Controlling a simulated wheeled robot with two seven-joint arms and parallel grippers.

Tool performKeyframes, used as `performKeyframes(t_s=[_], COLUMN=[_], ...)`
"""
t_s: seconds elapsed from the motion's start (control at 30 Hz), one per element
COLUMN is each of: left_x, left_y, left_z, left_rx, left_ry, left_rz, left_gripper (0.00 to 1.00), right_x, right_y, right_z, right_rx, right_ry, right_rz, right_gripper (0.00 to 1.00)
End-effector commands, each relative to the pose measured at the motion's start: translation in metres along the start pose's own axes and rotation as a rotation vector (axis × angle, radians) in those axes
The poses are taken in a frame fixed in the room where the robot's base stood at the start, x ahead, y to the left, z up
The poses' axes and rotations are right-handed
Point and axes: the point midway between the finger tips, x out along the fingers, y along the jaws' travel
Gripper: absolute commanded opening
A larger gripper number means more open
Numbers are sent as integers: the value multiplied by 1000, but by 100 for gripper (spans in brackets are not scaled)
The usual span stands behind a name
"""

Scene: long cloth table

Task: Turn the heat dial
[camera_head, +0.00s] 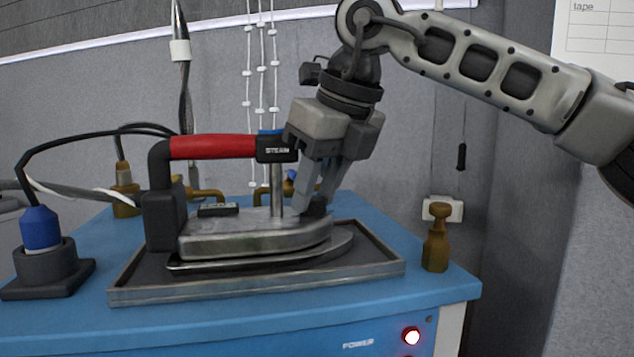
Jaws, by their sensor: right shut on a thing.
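A steam iron (245,238) with a red handle (213,147) and grey metal body rests in a shallow grey tray (250,289) on the blue table. The small black heat dial (316,207) is on top of the iron near its tip at the right. My right gripper (315,205) comes down from the upper right, with its fingertips at the dial, and is shut on it. The fingers hide part of the dial, so its marking cannot be read. My left gripper is not in view.
A brass-coloured fitting (436,237) stands at the table's right corner. A blue plug in a black socket (45,265) is at the left, with cables running behind the iron.

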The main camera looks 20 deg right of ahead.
Motion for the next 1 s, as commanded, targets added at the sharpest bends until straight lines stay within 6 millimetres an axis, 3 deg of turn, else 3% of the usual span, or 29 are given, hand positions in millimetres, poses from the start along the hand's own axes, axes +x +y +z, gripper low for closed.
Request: performKeyframes(t_s=[1.0], left_x=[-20], left_y=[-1], left_z=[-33], left_rx=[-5], left_ry=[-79], left_rz=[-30], left_gripper=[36], right_x=[-2], right_y=[-8], right_z=[5], right_rx=[-795], right_ry=[1], right_rz=[332], right_gripper=[8])
